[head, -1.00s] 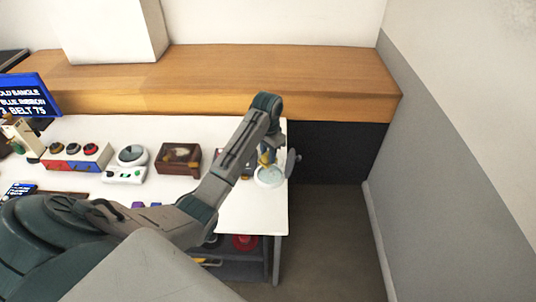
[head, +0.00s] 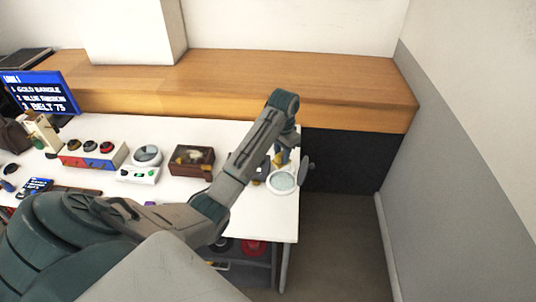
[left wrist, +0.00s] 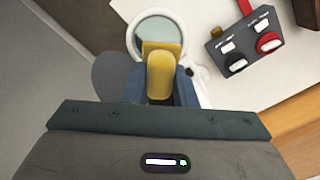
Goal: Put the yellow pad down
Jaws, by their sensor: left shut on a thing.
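The yellow pad (left wrist: 160,74) shows in the left wrist view, upright between the two blue-grey fingers of my left gripper (left wrist: 160,88). The gripper is shut on it. In the head view my left gripper (head: 284,155) is over the right end of the white table, and only a little yellow shows there. A white-rimmed round glass (head: 282,182) is just in front of it; it also shows behind the pad in the left wrist view (left wrist: 160,30). I cannot tell whether the pad touches anything below. My right gripper is not in view.
The white table (head: 262,222) ends just right of the gripper, with floor beyond. A grey box with black and red parts (left wrist: 247,45) is near. A brown box (head: 192,160), a white scale (head: 146,160) and a screen (head: 40,92) stand further left.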

